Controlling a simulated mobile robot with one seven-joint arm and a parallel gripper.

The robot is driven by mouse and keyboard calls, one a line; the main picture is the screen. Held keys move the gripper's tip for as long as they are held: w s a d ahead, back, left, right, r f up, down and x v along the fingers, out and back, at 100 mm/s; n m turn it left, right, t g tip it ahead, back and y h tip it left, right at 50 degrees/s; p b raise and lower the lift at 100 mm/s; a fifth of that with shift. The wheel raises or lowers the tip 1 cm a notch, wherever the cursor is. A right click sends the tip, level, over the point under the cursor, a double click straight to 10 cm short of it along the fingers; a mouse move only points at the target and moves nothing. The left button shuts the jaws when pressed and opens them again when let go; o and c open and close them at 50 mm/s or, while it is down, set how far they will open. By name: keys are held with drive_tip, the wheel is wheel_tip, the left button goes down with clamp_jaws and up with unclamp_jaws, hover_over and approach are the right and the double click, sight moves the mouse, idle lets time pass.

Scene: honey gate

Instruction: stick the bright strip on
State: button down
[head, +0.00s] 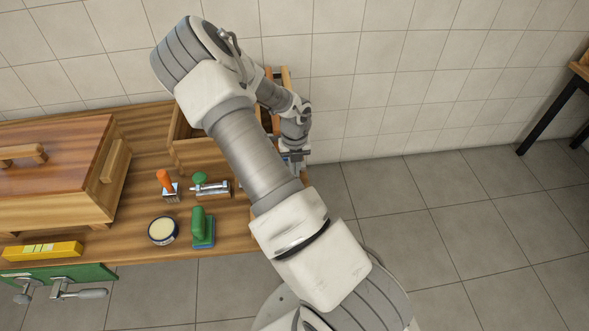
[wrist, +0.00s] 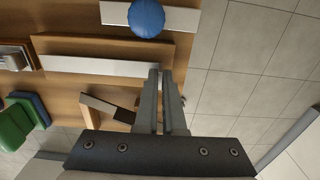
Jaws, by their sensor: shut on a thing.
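A pale, bright strip (wrist: 95,66) runs along the lower edge of a wooden bar (wrist: 105,48) in the wrist view. My gripper (wrist: 161,72) has its fingertips at the right end of this bar and strip. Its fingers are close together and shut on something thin. What lies between them is hidden, and I cannot tell whether it is the strip.
The bench (head: 140,205) holds a lidded wooden box (head: 55,165), an open crate (head: 190,157), an orange-handled brush (head: 166,185), a green-knobbed tool (head: 211,188), a round tin (head: 162,231), a green-handled tool (head: 202,228) and a yellow bar (head: 40,251). A blue knob (wrist: 146,17) lies beyond my fingers.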

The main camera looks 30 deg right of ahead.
drive_tip(key=shift+f, duration=0.4)
idle(0.3)
idle(0.4)
drive_tip(key=c, duration=0.9)
unclamp_jaws()
drive_tip(key=shift+c, duration=0.2)
wheel_tip(320, 180, up, 18)
drive_tip(key=p, duration=0.5)
drive_tip(key=shift+f, duration=0.25)
